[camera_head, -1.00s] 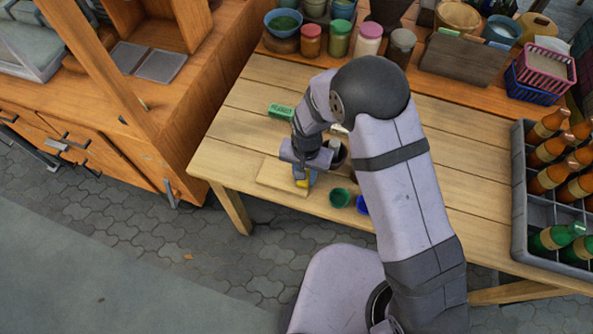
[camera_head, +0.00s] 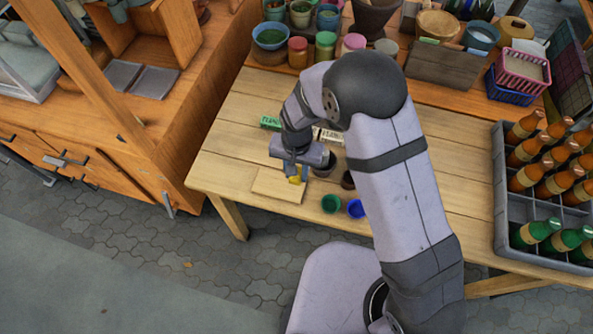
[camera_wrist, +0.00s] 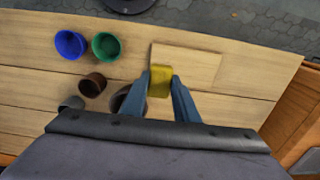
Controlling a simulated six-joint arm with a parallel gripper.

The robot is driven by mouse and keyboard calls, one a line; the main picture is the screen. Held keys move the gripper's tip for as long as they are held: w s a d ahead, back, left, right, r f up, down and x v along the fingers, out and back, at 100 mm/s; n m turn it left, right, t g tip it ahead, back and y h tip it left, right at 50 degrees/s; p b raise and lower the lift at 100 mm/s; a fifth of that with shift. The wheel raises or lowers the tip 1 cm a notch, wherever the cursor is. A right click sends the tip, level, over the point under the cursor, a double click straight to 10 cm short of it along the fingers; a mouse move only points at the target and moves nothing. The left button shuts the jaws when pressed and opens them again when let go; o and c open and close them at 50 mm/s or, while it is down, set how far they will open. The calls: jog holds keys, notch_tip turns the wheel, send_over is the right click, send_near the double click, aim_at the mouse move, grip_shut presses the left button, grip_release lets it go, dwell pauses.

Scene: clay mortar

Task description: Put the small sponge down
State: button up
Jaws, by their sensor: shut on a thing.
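My gripper (camera_head: 296,172) is shut on a small yellow sponge (camera_head: 295,180). In the wrist view the sponge (camera_wrist: 160,80) sits between the two blue fingers. The sponge is over the inner edge of a pale wooden board (camera_head: 276,186), which lies near the table's front left. The board (camera_wrist: 190,64) also shows in the wrist view, beyond the fingertips. I cannot tell whether the sponge touches the board.
A green cup (camera_head: 331,203), a blue cup (camera_head: 356,208) and a brown cup (camera_head: 348,180) stand right of the board. A dark mortar (camera_head: 325,169) is close beside my gripper. A green box (camera_head: 270,123) lies behind. A bottle crate (camera_head: 502,215) stands at the right.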

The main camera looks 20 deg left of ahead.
dwell(0.4)
jog(key=shift+w+a+f+b, duration=0.3)
jog(key=shift+w+b, duration=0.1)
jog(key=shift+b, duration=0.25)
jog(key=w+a+r+b, duration=0.2)
jog(key=w+a+b, duration=0.3)
jog(key=w+b, duration=0.7)
jog(key=shift+s+d+f, duration=0.1)
jog(key=shift+s+f, duration=0.2)
jog(key=shift+f, duration=1.45)
jog(key=shift+s+d+f, duration=0.1)
jog(key=shift+s+f, duration=0.25)
jog(key=shift+f, duration=1.4)
jog(key=shift+s+f, duration=0.3)
jog(key=shift+f, duration=1.45)
jog(key=shift+f, duration=0.1)
jog(key=shift+f, duration=0.15)
jog(key=o, duration=1.1)
